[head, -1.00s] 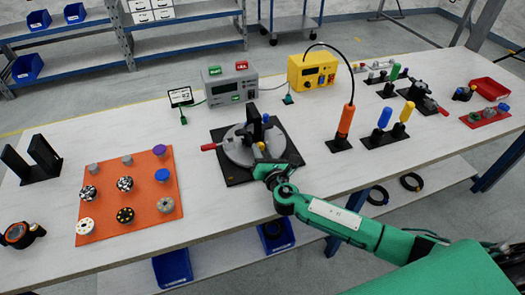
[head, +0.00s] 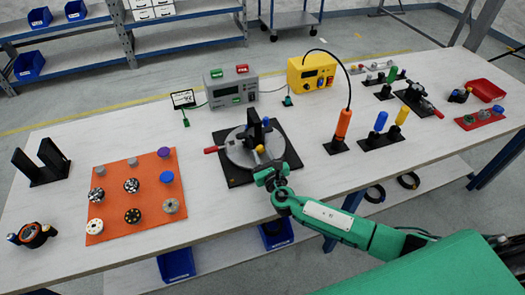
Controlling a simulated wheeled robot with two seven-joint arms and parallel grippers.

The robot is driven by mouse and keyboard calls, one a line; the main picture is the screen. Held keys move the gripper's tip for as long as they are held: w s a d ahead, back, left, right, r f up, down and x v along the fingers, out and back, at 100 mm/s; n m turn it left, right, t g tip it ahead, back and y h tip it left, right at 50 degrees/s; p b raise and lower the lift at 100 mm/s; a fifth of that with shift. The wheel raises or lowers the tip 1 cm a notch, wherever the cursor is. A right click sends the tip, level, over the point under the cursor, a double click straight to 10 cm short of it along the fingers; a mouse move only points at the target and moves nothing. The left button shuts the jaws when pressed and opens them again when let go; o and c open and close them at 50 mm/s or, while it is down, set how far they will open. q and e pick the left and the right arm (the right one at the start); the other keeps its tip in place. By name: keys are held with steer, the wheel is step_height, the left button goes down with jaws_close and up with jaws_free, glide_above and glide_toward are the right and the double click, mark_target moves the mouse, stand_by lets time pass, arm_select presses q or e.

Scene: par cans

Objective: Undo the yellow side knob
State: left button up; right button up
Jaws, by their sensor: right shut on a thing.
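The yellow side knob (head: 260,149) is a small yellow ball at the near side of a black upright fixture (head: 254,128). The fixture stands on a round grey plate (head: 235,152) over a black square base (head: 286,158). A red handle (head: 211,150) sticks out to the left of the plate, and a small blue knob (head: 266,121) is at the fixture's top. My right gripper (head: 265,166) is at the near edge of the base, with its jaws shut at the yellow knob. The exact contact is too small to make out. My left gripper is out of view.
An orange mat (head: 110,182) with several round knobs lies to the left. A grey box (head: 229,89) and a yellow box (head: 311,75) stand behind. An orange-handled tool (head: 343,124) and blue and yellow handles stand to the right.

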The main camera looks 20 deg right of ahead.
steer(key=shift+n, duration=0.5)
steer(key=o, duration=1)
steer(key=s, duration=0.6)
steer(key=s+b, duration=0.1)
steer(key=s, duration=0.5)
steer(key=shift+s+d, duration=0.2)
steer(key=shift+s, duration=0.7)
